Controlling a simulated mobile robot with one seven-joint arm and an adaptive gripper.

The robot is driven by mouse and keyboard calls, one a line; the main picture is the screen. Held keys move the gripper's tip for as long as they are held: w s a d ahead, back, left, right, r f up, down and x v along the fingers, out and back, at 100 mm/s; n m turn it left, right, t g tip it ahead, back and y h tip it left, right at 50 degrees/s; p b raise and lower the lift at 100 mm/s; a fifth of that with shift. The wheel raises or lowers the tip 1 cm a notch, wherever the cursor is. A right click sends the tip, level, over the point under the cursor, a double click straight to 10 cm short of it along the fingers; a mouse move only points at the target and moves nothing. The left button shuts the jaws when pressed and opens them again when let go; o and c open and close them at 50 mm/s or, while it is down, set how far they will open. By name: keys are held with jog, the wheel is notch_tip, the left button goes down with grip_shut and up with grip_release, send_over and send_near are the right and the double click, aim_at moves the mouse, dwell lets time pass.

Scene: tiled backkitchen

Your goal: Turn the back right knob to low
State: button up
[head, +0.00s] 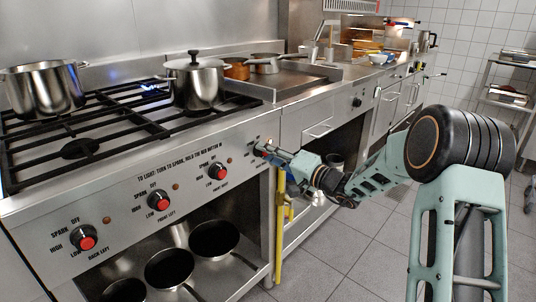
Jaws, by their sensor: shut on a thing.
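The stove front panel (130,205) carries a row of round knobs with red centres. The labelled ones are the back left knob (84,239), the front left knob (159,200) and the front right knob (218,171). The back right knob, at the right end of the row, is mostly hidden by my gripper; a little red shows there. My gripper (267,151) reaches in from the right and is shut on this knob. The knob's pointer and most of its label are covered, so I cannot tell its setting.
A lidded pot (195,84) and an open pot (43,88) stand on the burner grates. A blue glow shows left of the lidded pot. A yellow bar (280,235) hangs below my gripper. Pans sit on the shelf below. The tiled floor (340,245) is clear at right.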

jog(key=o, duration=1.2)
jog(key=shift+c, duration=0.2)
jog(key=v, duration=1.2)
